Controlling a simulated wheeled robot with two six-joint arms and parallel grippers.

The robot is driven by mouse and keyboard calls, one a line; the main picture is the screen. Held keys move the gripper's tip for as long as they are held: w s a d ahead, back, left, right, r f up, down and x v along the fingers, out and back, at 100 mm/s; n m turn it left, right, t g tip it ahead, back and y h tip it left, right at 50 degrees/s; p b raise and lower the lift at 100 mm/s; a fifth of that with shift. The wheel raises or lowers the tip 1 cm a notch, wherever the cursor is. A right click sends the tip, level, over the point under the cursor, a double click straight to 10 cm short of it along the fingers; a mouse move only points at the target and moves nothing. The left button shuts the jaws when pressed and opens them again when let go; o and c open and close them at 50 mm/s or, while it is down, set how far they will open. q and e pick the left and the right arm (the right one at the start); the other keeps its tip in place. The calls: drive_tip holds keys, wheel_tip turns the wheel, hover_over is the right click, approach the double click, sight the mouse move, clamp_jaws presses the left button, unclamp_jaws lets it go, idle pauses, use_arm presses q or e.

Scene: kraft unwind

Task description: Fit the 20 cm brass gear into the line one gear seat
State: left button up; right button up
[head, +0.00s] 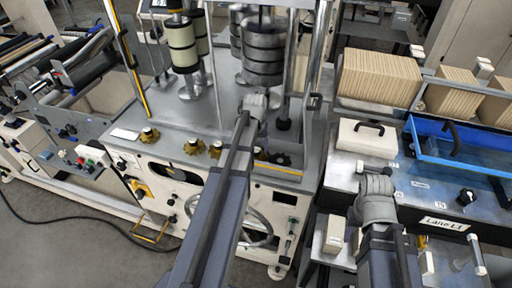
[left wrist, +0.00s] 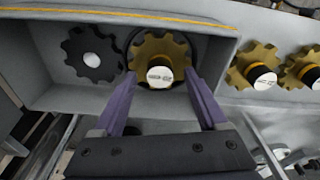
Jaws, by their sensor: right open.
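A brass gear (left wrist: 159,58) with a pale labelled hub sits between the purple fingers of my left gripper (left wrist: 162,76). The fingers appear to touch its rim on both sides. It faces the camera in front of a dark round shape in the grey recess, right beside a black gear (left wrist: 92,53); I cannot tell whether it is fully seated. In the head view my left wrist hides most of this spot, and only part of the brass gear (head: 260,153) shows. My right gripper (head: 374,182) hangs over the right bench, away from the gears, with its fingers barely visible.
Two more brass gears (left wrist: 251,66) (left wrist: 303,70) stand beside the recess on the grey deck. Upright posts and stacked rollers (head: 264,50) rise behind. A white case (head: 367,139) and a blue tray (head: 420,152) occupy the right bench.

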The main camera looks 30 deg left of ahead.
use_arm(q)
drive_tip(key=shift+r, duration=0.15)
drive_tip(key=r+p, duration=0.5)
drive_tip(key=s+r+p, duration=0.1)
drive_tip(key=r+p, duration=0.1)
drive_tip(key=shift+d+r+p, duration=0.2)
drive_tip(key=shift+r+p, duration=0.1)
drive_tip(key=shift+p, duration=0.1)
drive_tip(key=shift+w+f, duration=0.1)
idle(0.5)
